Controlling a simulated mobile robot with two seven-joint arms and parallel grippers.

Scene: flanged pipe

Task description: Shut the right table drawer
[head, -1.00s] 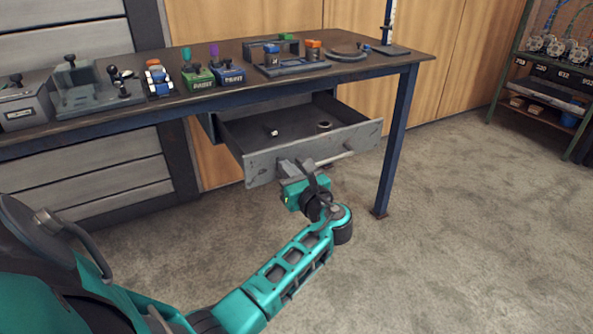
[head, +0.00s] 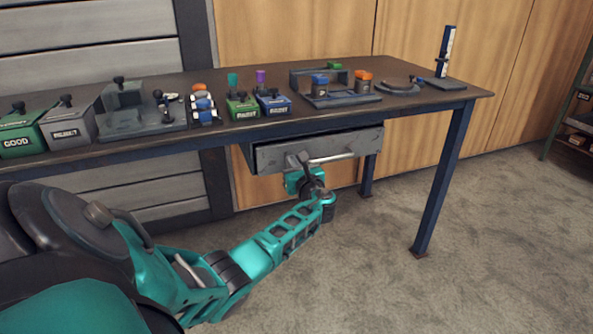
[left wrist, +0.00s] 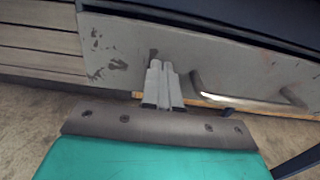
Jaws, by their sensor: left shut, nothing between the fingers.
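The right table drawer (head: 275,156) hangs under the table's right half. Its grey front stands a little out from under the tabletop, and its inside is almost hidden. A bar handle (head: 331,158) runs along the right part of the front. My left gripper (head: 297,160) is shut and empty, with its tips at the drawer front, left of the handle. In the left wrist view the shut fingers (left wrist: 160,70) point at the scuffed drawer front (left wrist: 130,48) and appear to touch it, with the handle (left wrist: 245,101) to their right. My right gripper is not in view.
The table (head: 440,97) carries a green bin (head: 20,133), a grey reject bin (head: 66,125), fixtures and small parts. A blue table leg (head: 441,180) stands right of the drawer. The floor in front is clear; a shelf (head: 577,120) stands far right.

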